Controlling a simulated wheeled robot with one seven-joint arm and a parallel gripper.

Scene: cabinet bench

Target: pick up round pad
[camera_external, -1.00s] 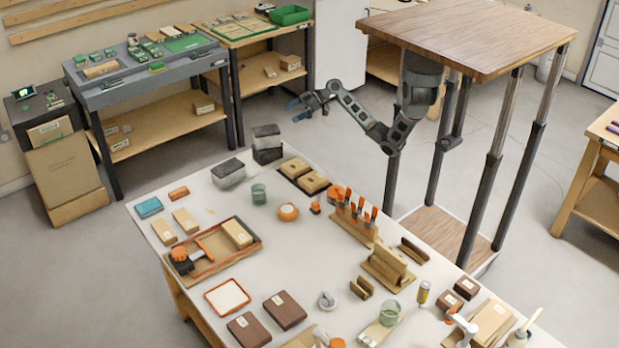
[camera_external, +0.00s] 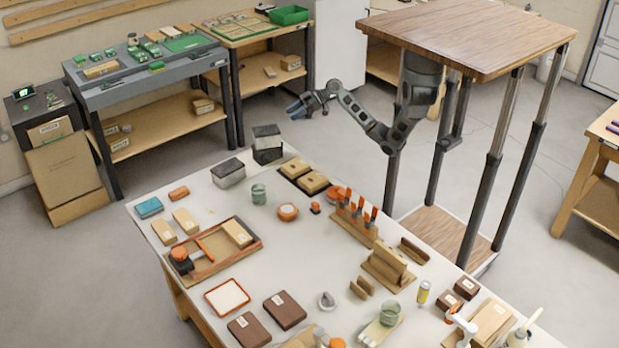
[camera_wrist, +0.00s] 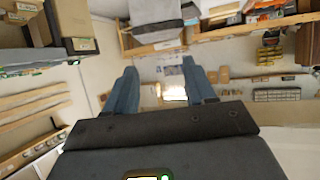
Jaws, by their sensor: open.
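A small round orange-rimmed thing with a pale top (camera_external: 288,212) lies on the white workbench (camera_external: 290,262); it looks like the round pad, though I cannot be sure at this size. My gripper (camera_external: 294,109) is in the air beyond the bench's far edge, well above and apart from it. Its two blue fingers are spread and empty in the wrist view (camera_wrist: 161,85). The wrist view looks toward the wall and shelves, and the pad does not show there.
A green glass (camera_external: 258,194) and wooden blocks (camera_external: 304,178) stand around the pad. A rack of orange-handled tools (camera_external: 354,222) is to its right. Bare bench lies in front of the pad.

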